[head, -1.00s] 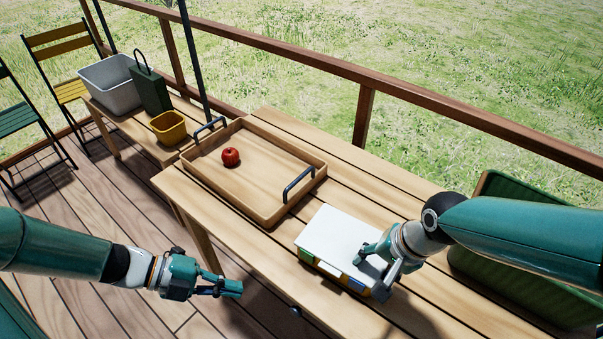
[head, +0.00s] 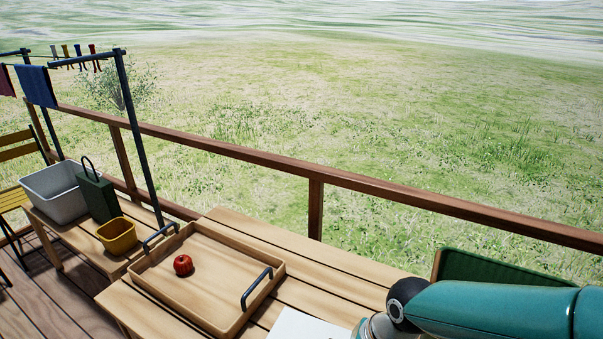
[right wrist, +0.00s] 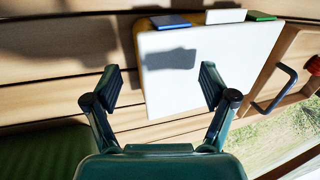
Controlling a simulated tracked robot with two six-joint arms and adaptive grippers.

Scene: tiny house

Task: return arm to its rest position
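My right arm reaches in from the right in the head view, and its gripper is below the picture's edge there. In the right wrist view my right gripper (right wrist: 160,88) is open and empty, its two fingers wide apart above the table. Only a corner of this white top (head: 308,325) shows in the head view. My left arm and gripper are not in view.
On the wooden table (head: 330,290) a wooden tray (head: 222,322) holds a red apple (head: 183,265). A yellow pot (head: 117,236), grey bin (head: 50,190) and dark green container (head: 98,197) stand at left. A railing (head: 316,207) runs behind.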

